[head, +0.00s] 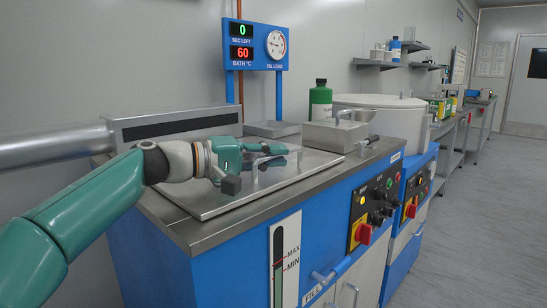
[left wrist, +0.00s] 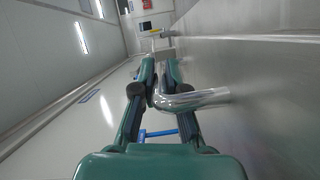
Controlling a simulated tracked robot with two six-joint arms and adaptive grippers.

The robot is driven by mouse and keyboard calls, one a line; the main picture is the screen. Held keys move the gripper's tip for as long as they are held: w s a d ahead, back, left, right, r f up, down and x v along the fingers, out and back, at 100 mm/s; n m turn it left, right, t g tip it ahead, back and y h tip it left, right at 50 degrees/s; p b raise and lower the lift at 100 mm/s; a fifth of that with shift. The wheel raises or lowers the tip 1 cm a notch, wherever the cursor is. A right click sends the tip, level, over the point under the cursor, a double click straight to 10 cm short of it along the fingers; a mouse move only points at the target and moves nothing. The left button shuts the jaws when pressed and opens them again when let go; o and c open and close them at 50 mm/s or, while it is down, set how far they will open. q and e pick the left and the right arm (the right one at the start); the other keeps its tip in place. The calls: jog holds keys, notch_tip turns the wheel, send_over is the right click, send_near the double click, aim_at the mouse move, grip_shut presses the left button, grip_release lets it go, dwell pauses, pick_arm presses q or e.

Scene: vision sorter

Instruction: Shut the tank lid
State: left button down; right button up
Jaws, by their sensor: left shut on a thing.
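The tank lid (head: 195,203) is a flat steel plate lying level on the top of the blue tank bench (head: 215,270). No gap shows under its near edge. Its bar handle (head: 256,174) stands up near the front edge, partly hidden by my gripper. My left gripper (head: 275,156) is low over the lid, shut on the handle. In the left wrist view the fingers (left wrist: 154,92) close around the bent, shiny handle (left wrist: 200,98), with the lid's steel face (left wrist: 265,95) at the right. My right gripper is not in view.
Behind the lid stands a blue display panel (head: 255,46) reading 0 seconds left and bath 60. A green bottle (head: 320,101), a grey box (head: 334,136) and a round white vessel (head: 390,101) stand to the right. Knobs and a red switch (head: 363,233) are on the front.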

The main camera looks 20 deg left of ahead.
pick_arm(q)
jog(key=shift+d+f, duration=0.1)
jog(key=shift+f, duration=0.45)
jog(key=c, duration=1.2)
grip_release()
jog(key=shift+s, duration=0.1)
jog(key=v, duration=1.2)
jog(key=shift+r, duration=0.25)
